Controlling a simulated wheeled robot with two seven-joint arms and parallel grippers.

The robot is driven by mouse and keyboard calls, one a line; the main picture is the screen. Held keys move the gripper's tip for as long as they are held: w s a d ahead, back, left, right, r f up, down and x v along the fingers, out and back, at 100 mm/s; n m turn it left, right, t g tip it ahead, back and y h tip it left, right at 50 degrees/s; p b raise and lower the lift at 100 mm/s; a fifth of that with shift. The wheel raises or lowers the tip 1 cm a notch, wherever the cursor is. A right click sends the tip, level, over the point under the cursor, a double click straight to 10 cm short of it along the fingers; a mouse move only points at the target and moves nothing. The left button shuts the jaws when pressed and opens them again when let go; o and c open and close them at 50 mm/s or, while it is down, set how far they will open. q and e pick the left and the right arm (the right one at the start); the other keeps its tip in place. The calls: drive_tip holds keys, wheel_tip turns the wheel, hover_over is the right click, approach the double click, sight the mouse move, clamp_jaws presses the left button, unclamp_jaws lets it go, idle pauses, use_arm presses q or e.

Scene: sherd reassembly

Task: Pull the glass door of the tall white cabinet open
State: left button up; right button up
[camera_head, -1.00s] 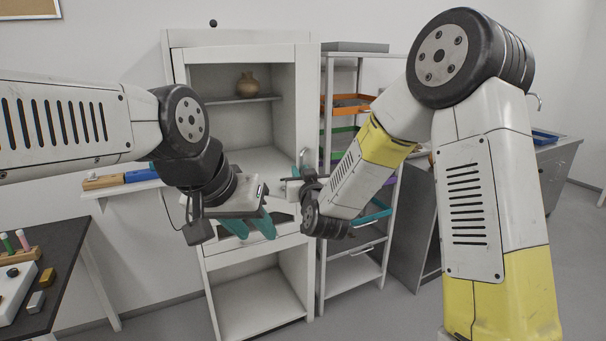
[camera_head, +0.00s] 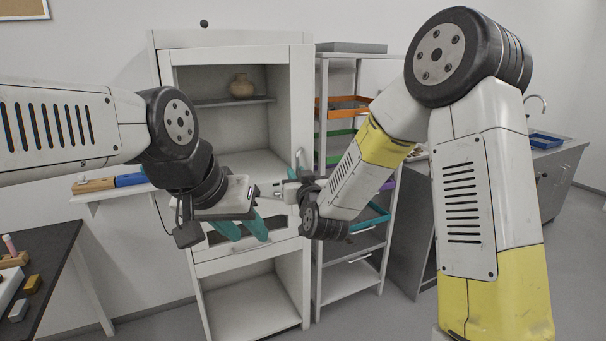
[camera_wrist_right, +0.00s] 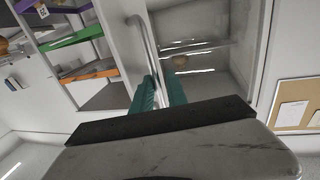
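The tall white cabinet (camera_head: 228,39) stands ahead in the head view. Its framed glass door (camera_head: 302,90) looks shut or nearly so; I cannot tell whether there is a small gap. The upright bar handle (camera_head: 299,157) is on the door's right side. My right gripper (camera_head: 294,173) is at the handle's lower part. In the right wrist view the handle (camera_wrist_right: 142,40) runs down between my right gripper's teal fingers (camera_wrist_right: 159,92), which look closed on it. My left gripper (camera_head: 243,229) hangs in front of the cabinet, its teal fingers apart and empty.
A clay pot (camera_head: 242,86) stands on a shelf behind the glass. To the right is a rack with coloured trays, one orange (camera_head: 343,107). A grey side cabinet (camera_head: 545,180) stands farther right. A dark table (camera_head: 45,270) is at lower left, with bare floor between.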

drive_tip(key=s, duration=0.8)
idle(0.5)
drive_tip(key=shift+s+d, duration=0.1)
